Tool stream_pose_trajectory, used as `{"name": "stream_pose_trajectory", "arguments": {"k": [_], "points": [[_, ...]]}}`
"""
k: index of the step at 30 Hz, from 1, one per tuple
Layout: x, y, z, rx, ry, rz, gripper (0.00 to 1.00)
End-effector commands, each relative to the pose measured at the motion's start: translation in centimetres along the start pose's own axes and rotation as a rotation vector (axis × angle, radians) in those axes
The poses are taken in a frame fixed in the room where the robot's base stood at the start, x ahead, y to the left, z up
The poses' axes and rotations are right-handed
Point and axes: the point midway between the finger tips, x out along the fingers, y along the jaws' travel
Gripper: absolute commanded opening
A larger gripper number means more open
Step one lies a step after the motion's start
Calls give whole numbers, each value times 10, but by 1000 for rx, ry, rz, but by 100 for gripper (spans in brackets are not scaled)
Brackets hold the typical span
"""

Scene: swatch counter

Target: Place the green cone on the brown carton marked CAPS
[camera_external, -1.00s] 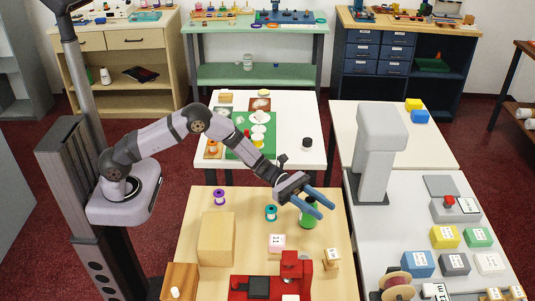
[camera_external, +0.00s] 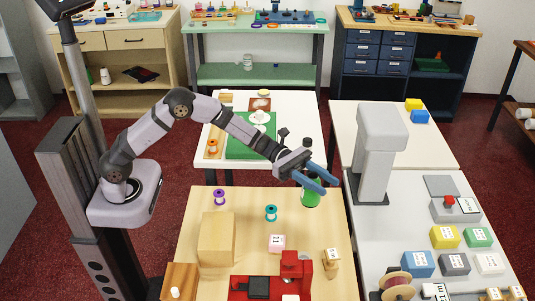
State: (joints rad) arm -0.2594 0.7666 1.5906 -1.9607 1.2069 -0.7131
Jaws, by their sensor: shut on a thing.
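My gripper (camera_external: 330,186) is shut on the green cone (camera_external: 311,198) and holds it above the right part of the wooden table. The blue fingers hide part of the cone. A small brown carton (camera_external: 332,259) with a white label stands below and nearer the camera, apart from the cone. Its label is too small to read.
A pink labelled carton (camera_external: 276,243), a red device (camera_external: 291,268), a teal spool (camera_external: 271,213), a purple spool (camera_external: 219,197) and a larger tan block (camera_external: 216,237) stand on the wooden table (camera_external: 310,232). A grey column (camera_external: 376,155) rises to the right.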

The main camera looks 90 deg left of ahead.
Motion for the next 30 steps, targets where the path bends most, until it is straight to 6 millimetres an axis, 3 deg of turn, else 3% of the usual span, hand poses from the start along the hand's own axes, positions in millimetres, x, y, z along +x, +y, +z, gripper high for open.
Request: {"name": "stream_pose_trajectory", "arguments": {"k": [8,10,12,18,24,30], "points": [[-5,-2,94,7,-5,5,0],[-10,-11,114,3,-3,4,0],[-18,-26,122,-2,1,-8,0],[-45,-93,114,-6,1,-110,0],[-80,-178,86,-6,-1,-273,0],[-110,-246,66,-2,-2,-421,0]]}}
